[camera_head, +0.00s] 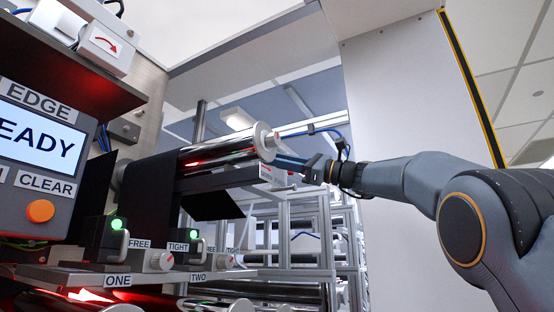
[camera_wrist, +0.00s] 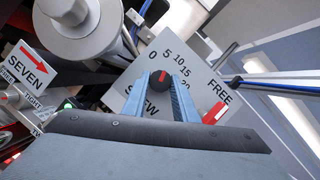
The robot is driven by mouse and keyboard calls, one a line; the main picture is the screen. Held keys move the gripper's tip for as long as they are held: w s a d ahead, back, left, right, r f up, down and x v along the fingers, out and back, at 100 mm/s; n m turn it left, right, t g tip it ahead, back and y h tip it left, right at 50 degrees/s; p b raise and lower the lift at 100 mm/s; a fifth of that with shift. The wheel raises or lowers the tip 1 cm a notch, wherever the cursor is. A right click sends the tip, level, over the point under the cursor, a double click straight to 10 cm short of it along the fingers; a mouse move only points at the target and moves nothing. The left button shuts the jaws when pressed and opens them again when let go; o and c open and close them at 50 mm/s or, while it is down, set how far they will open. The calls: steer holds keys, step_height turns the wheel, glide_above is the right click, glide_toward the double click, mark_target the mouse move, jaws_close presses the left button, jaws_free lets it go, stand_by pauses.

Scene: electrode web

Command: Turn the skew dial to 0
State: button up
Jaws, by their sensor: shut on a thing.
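The skew dial (camera_wrist: 160,79) is a small black knob with a red mark, on a pale plate (camera_wrist: 130,92) printed 0, 5, 10, 15, 20 and SKEW in the wrist view. Its red mark points up the picture, roughly between the 0 and the 5; the exact setting is hard to tell. My gripper (camera_wrist: 161,88) has its two blue fingers on either side of the knob, closed on it. In the head view my gripper (camera_head: 291,161) reaches from the right to the end of the shiny roller, where the dial is hidden.
A red lever (camera_wrist: 214,113) sits by the FREE label right of the dial. A metal roller end (camera_wrist: 82,30) stands close at upper left, with a SEVEN sign (camera_wrist: 27,64) beyond. A white panel (camera_head: 395,90) stands behind my arm.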

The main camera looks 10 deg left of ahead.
steer(key=n+g+p, duration=0.1)
steer(key=n+p, duration=0.1)
steer(key=n, duration=0.1)
steer(key=n+g+h+p, duration=0.1)
steer(key=n+p, duration=0.2)
steer(key=n+h+p, duration=0.1)
steer(key=n+p, duration=0.2)
steer(key=shift+w+r+g, duration=0.1)
steer(key=shift+r+g, duration=0.2)
steer(key=shift+g, duration=0.1)
steer(key=shift+f+n, duration=0.1)
steer(key=shift+n, duration=0.2)
steer(key=o, duration=1)
steer(key=shift+o, duration=0.2)
steer(key=d+b, duration=0.1)
steer(key=d, duration=0.7)
steer(key=shift+w+f, duration=0.2)
steer(key=shift+f, duration=0.15)
